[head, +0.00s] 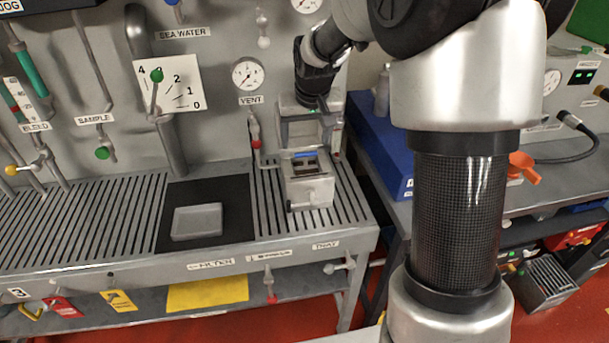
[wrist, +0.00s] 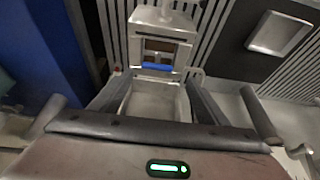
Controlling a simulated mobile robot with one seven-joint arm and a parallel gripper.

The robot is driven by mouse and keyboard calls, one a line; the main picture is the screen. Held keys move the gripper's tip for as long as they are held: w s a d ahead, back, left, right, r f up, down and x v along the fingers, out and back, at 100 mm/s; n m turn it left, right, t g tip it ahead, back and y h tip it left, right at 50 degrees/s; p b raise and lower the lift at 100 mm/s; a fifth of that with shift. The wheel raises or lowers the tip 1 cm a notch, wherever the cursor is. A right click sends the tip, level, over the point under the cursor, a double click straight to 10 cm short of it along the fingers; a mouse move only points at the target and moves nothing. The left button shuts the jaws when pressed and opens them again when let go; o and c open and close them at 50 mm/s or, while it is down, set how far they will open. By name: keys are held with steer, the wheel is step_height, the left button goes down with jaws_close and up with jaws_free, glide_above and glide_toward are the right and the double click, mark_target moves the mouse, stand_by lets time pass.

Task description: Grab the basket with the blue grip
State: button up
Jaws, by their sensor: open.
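The basket is a small grey box (head: 312,192) on the slatted bench top, below the gauge panel. Its blue grip (head: 304,154) lies across the upper part of the basket. In the wrist view the basket (wrist: 160,18) is at top centre, with the blue grip (wrist: 158,68) on its near side. My gripper (head: 306,143) is open and above the basket. In the wrist view my gripper (wrist: 157,84) has its two fingers apart, left and right of the blue grip's line. Nothing is between the fingertips. I cannot tell the exact height gap to the grip.
A shallow grey tray (head: 197,221) sits on a black mat (head: 235,190) left of the basket. A red-handled lever (head: 255,140) hangs from the panel close to my gripper's left. A blue box (head: 372,145) stands to the right. Slatted bench space at far left is clear.

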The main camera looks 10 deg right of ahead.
mark_target(306, 153)
steer(key=x, duration=0.2)
steer(key=shift+w+f, duration=0.2)
steer(key=shift+f, duration=0.1)
steer(key=x, duration=0.5)
steer(key=shift+s+d+f, duration=0.1)
steer(key=shift+d+f, duration=0.05)
steer(key=shift+d, duration=0.15)
steer(key=c, duration=1.6)
